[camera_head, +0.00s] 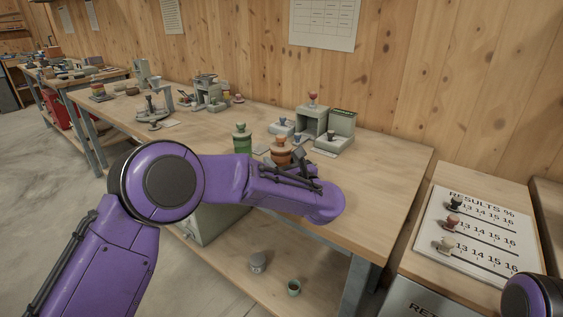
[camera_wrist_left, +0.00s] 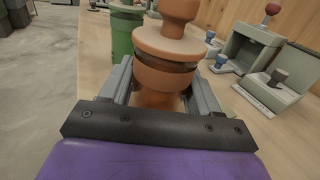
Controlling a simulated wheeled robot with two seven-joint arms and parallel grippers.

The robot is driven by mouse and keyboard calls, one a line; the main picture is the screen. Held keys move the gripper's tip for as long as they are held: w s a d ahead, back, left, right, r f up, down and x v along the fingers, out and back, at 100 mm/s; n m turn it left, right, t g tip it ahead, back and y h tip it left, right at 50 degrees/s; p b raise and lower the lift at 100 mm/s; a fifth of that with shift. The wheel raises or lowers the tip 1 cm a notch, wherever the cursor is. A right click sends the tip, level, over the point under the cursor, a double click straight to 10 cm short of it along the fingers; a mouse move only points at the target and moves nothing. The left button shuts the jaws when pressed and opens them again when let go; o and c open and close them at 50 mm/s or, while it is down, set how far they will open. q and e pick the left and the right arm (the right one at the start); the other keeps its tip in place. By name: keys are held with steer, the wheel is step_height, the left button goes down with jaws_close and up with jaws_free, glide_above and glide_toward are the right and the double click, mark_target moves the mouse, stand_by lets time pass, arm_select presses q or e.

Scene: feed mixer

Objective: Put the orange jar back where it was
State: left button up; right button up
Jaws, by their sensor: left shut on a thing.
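The orange jar (camera_head: 281,151) shows over the workbench in the head view, behind my left forearm. In the left wrist view the orange jar (camera_wrist_left: 172,52) is upright between the two grey fingers. My left gripper (camera_wrist_left: 160,88) is shut on it; the gripper (camera_head: 290,159) is partly hidden by the arm in the head view. I cannot tell whether the jar's base touches the table. A green jar (camera_head: 242,138) stands just left of the orange jar; it also shows in the left wrist view (camera_wrist_left: 125,30). My right gripper is not in view.
Grey-green devices (camera_head: 312,122) with small knobs stand right of the jars. More equipment (camera_head: 207,92) stands at the bench's far left. The bench's front right (camera_head: 375,190) is clear. A results board (camera_head: 470,232) with several pegs lies on a separate table. Two small containers sit on the lower shelf.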

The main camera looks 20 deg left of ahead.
arm_select(q)
steer(key=shift+f, duration=0.2)
steer(key=o, duration=1)
steer(key=shift+r, duration=0.25)
steer(key=shift+s+d+f, duration=0.1)
steer(key=shift+s+d, duration=0.1)
steer(key=shift+d, duration=0.1)
steer(key=b+v, duration=0.1)
steer(key=v, duration=1)
steer(key=shift+s, duration=0.15)
